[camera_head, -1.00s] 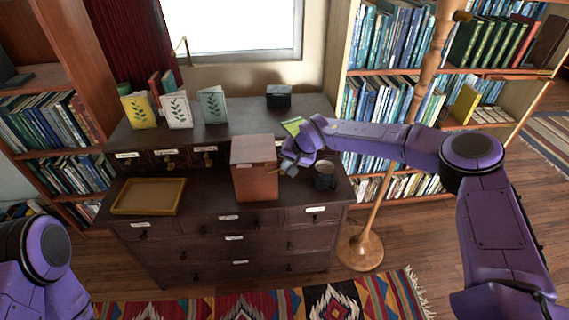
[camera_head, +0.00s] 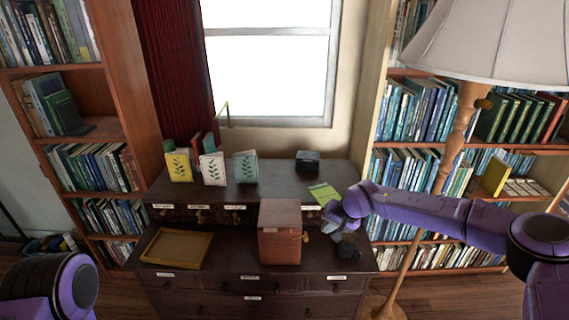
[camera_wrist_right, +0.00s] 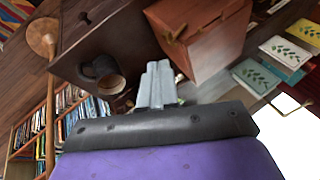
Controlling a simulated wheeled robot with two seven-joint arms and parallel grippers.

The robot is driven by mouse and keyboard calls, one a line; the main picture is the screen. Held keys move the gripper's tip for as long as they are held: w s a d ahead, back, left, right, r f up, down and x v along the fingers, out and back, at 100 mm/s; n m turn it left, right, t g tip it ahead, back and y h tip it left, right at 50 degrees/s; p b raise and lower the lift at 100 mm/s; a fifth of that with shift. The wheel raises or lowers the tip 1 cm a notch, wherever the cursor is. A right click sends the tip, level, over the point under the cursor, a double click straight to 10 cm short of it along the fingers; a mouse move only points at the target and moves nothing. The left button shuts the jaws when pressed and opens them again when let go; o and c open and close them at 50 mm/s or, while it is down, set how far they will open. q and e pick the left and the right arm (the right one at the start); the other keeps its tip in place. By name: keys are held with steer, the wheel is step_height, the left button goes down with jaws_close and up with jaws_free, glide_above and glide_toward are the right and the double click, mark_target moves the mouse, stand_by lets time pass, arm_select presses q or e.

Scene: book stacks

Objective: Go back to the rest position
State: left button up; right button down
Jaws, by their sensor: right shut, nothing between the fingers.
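My right gripper (camera_head: 333,226) is over the dark dresser top, to the right of a reddish-brown wooden box (camera_head: 280,234). In the right wrist view its fingers (camera_wrist_right: 158,84) are together with nothing between them. In the head view the mug (camera_head: 348,250) is just below my gripper, partly hidden. Of my left arm, only a purple and black link shows at the lower left; its gripper is out of view.
The dresser (camera_head: 225,282) holds a shallow tray (camera_head: 177,249), several upright leaf-pattern cards (camera_head: 212,168), a small black box (camera_head: 308,163) and a green booklet (camera_head: 323,193) near my right wrist. A floor lamp (camera_head: 462,135) stands close behind my right arm. Bookshelves (camera_head: 100,165) flank the window.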

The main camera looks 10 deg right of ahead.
steer(key=s+a+f+m+g+h+b, duration=0.1)
steer(key=s+a+f+m+h+b, duration=0.2)
steer(key=s+f, duration=0.75)
steer(key=s+f+m+h+b, duration=0.1)
steer(key=s+f+m+h, duration=0.25)
steer(key=s+f, duration=0.7)
steer(key=s+d+f+n+b, duration=0.2)
steer(key=s+d+f+b, duration=0.1)
steer(key=s, duration=0.8)
steer(key=s+d+f+n+b, duration=0.3)
steer(key=s+d+f, duration=0.3)
steer(key=s, duration=0.5)
steer(key=shift+f+g+b, duration=0.4)
steer(key=shift+f+b, duration=0.1)
steer(key=shift+b, duration=0.1)
